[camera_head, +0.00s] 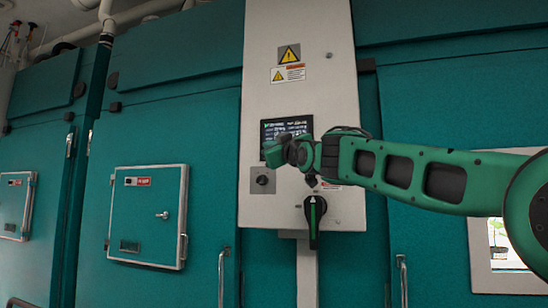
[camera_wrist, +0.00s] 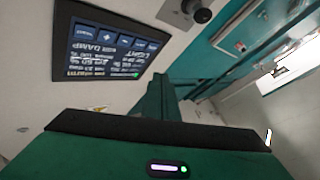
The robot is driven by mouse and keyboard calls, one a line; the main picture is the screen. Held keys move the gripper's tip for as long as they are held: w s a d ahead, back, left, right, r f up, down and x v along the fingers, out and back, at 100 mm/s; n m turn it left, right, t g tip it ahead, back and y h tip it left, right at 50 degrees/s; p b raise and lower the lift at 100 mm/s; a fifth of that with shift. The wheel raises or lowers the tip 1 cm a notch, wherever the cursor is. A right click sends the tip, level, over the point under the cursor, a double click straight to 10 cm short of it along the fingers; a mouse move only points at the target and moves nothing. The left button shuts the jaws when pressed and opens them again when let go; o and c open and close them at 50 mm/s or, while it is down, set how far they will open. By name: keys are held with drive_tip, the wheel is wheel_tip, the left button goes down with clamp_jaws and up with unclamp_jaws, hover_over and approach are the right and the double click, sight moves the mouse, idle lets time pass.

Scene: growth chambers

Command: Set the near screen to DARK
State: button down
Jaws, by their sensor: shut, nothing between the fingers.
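The near screen (camera_head: 287,126) is a dark display on the pale control panel. In the head view my arm covers its lower part. In the wrist view the screen (camera_wrist: 108,45) is upside down, with a row of blue buttons and lines of white text; the text is too small to read surely. My gripper (camera_head: 274,152) is in front of the screen's lower left edge. In the wrist view its green fingers (camera_wrist: 163,88) are together and empty, just beside the screen's edge. I cannot tell whether they touch the panel.
A round black knob (camera_head: 262,180) sits below the screen, and a black rotary handle (camera_head: 314,220) lower right. Warning labels (camera_head: 289,62) are above. Teal chamber doors (camera_head: 170,120) flank the panel; a small hatch (camera_head: 148,215) is left, and a lit window (camera_head: 507,243) with a plant right.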

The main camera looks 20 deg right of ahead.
idle(0.4)
drive_tip(key=s+a, duration=0.2)
drive_tip(key=shift+s+a, duration=0.15)
drive_tip(key=shift+s, duration=0.25)
drive_tip(key=w+d, duration=0.5)
drive_tip(key=w, duration=0.2)
idle(0.6)
drive_tip(key=shift+w+d, duration=0.15)
drive_tip(key=shift+d, duration=0.05)
idle(1.8)
drive_tip(key=shift+w+d, duration=0.15)
